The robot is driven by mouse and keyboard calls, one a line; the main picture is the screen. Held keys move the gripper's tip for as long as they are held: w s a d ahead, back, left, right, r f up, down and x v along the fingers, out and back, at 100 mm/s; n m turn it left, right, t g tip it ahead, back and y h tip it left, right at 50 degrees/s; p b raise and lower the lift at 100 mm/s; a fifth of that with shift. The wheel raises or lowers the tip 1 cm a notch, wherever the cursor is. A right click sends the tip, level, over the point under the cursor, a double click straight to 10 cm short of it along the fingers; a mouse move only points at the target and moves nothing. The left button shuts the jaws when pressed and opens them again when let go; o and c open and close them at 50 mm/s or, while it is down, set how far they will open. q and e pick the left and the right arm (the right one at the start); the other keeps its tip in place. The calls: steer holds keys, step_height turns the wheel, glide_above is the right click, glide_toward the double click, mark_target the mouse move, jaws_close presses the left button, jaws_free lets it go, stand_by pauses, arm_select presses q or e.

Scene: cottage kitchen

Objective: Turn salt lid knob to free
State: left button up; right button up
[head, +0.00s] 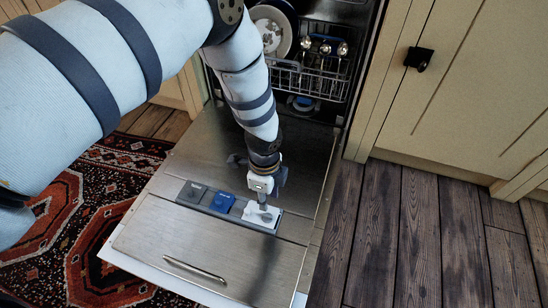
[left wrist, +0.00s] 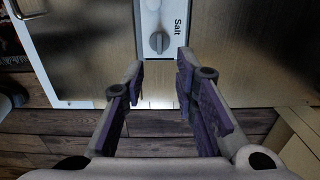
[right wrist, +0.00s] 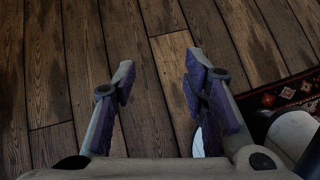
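The white salt lid (head: 250,213) sits in the dispenser strip on the lowered dishwasher door. In the left wrist view the salt lid (left wrist: 151,18) carries the word "Salt" and a round grey knob (left wrist: 159,43). The knob's raised grip lies along the picture's vertical. My left gripper (left wrist: 160,64) is open and empty, with the knob just beyond and between its fingertips; no contact shows. In the head view my left wrist hides part of the lid. My right gripper (right wrist: 160,68) is open and empty above the wooden floor.
A blue lid (head: 222,202) and a grey lid (head: 192,193) sit left of the salt lid. The steel door (head: 170,235) has a bar handle (head: 194,270) near its edge. A dish rack (head: 310,80) stands behind. Wooden floor (head: 420,240) is clear at right.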

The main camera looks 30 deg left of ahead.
mark_target(267, 215)
arm_select(q)
step_height(267, 215, down, 9)
steer(key=b, duration=0.3)
arm_select(e)
steer(key=f, duration=0.1)
steer(key=s+f+g, duration=0.1)
steer(key=shift+s+d+f, duration=0.1)
steer(key=shift+s+f, duration=0.1)
steer(key=shift+f, duration=0.1)
arm_select(q)
jaws_close()
